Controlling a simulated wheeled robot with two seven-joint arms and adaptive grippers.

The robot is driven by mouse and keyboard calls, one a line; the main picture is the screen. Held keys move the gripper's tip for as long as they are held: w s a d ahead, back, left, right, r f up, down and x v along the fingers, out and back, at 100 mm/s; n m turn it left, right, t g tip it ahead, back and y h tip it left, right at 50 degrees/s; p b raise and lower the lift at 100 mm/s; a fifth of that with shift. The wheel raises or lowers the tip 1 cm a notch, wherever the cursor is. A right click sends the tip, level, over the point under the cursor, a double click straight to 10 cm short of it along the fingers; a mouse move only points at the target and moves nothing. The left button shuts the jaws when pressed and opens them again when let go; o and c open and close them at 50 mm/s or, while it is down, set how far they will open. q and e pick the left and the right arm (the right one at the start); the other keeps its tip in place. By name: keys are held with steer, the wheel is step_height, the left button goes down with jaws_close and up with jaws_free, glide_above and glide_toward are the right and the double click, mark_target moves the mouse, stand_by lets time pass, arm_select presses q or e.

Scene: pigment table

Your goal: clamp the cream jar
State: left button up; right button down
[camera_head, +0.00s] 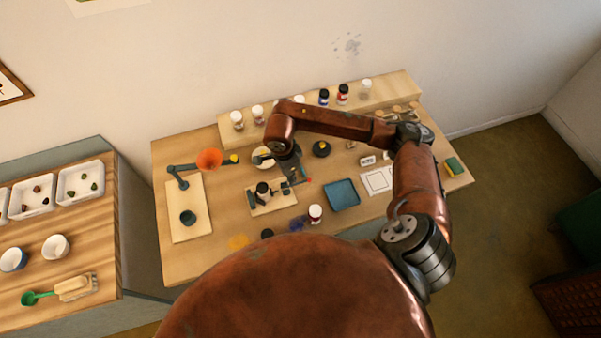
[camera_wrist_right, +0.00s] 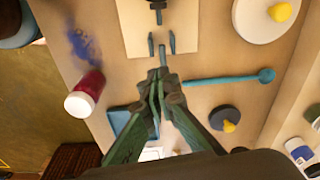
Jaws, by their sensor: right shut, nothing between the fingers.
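Several white-lidded jars stand on the raised back shelf; two at its left end, a left jar (camera_head: 237,120) and its neighbour (camera_head: 258,114), look pale or cream. I cannot tell which is the cream jar. The clamp board (camera_head: 287,202) lies mid-table with a dark fixture on it. In the right wrist view the board (camera_wrist_right: 185,38) shows two upright, separated jaws (camera_wrist_right: 162,43). My right gripper (camera_wrist_right: 161,85) is shut and empty, its tips just short of the jaws; the arm partly hides it in the head view (camera_head: 287,187). My left gripper is not in view.
A red jar with a white lid (camera_head: 315,215) stands near the front edge beside a blue stain. A blue tray (camera_head: 342,193) lies right of the clamp board. A dark round lid (camera_head: 321,149) sits behind.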

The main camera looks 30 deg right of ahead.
steer(key=shift+d, duration=0.1)
step_height(320, 180, up, 12)
steer(key=a, duration=0.1)
steer(key=shift+a, duration=0.15)
steer(key=shift+f, duration=0.1)
stand_by(0.7)
